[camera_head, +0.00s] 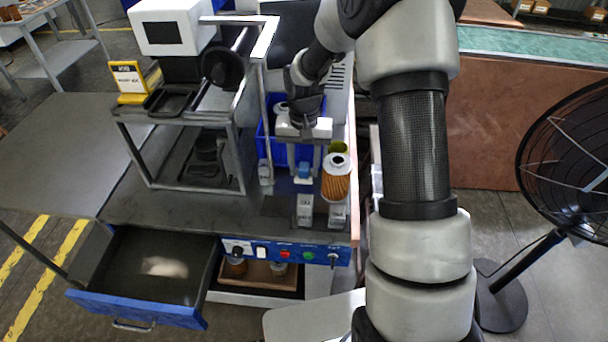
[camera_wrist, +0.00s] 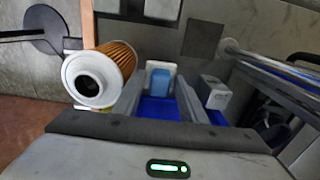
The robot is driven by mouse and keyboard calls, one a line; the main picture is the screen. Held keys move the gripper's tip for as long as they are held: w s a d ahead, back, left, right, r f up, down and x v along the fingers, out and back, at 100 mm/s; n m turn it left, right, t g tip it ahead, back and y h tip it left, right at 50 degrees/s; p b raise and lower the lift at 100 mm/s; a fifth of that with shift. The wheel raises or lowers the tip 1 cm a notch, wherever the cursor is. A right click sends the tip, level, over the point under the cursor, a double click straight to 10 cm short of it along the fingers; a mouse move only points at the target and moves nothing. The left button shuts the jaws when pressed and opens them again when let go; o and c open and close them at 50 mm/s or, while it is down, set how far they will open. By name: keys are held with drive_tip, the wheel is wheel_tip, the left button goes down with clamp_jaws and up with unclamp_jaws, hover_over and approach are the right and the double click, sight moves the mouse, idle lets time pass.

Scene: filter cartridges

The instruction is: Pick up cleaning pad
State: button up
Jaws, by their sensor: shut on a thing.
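The cleaning pad (camera_head: 303,171) looks like a small blue and white block. It sits between the fingertips of my gripper (camera_head: 303,165), low over the workbench near the blue bin. In the wrist view the pad (camera_wrist: 160,78) shows between the two finger ends of my gripper (camera_wrist: 161,85), which are shut on it. Its lower part is partly hidden, and I cannot tell whether it touches the surface below.
An orange pleated filter cartridge (camera_head: 336,184) stands close to the right of my fingers. A blue bin (camera_head: 276,152) is behind the gripper. A metal frame (camera_head: 240,150) stands left. A drawer (camera_head: 140,268) is open at front left. A black fan (camera_head: 570,150) stands right.

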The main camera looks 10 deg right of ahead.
sight(304, 166)
wheel_tip(304, 166, up, 13)
drive_tip(key=shift+p, duration=0.3)
drive_tip(key=o, duration=0.4)
drive_tip(key=shift+c, duration=1)
drive_tip(key=shift+s+f, duration=0.1)
